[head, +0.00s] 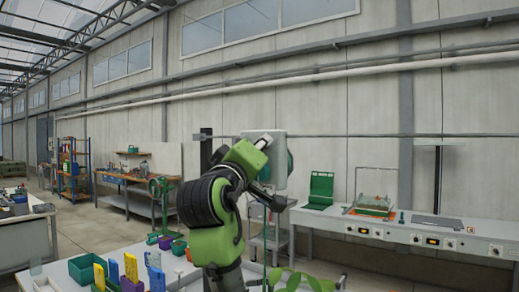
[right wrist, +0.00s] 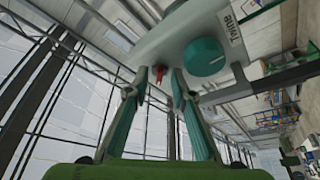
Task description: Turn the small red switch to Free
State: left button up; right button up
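The small red switch (right wrist: 159,74) sits on the underside edge of a pale grey control box (right wrist: 185,32) in the right wrist view. My right gripper (right wrist: 158,80) is open, with one fingertip on either side of the switch and gaps visible between. Whether the tips touch the box is unclear. In the head view the box (head: 280,150) is partly behind my green arm, and the switch and right gripper are hidden. My left gripper is not in view.
A long workbench (head: 400,232) with a green case (head: 320,190) runs along the wall at right. A near table holds a green bin (head: 88,268) and other small coloured containers. A dark post (head: 206,150) stands left of the box.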

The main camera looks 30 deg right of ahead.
jog(key=v, duration=1.2)
dwell(0.4)
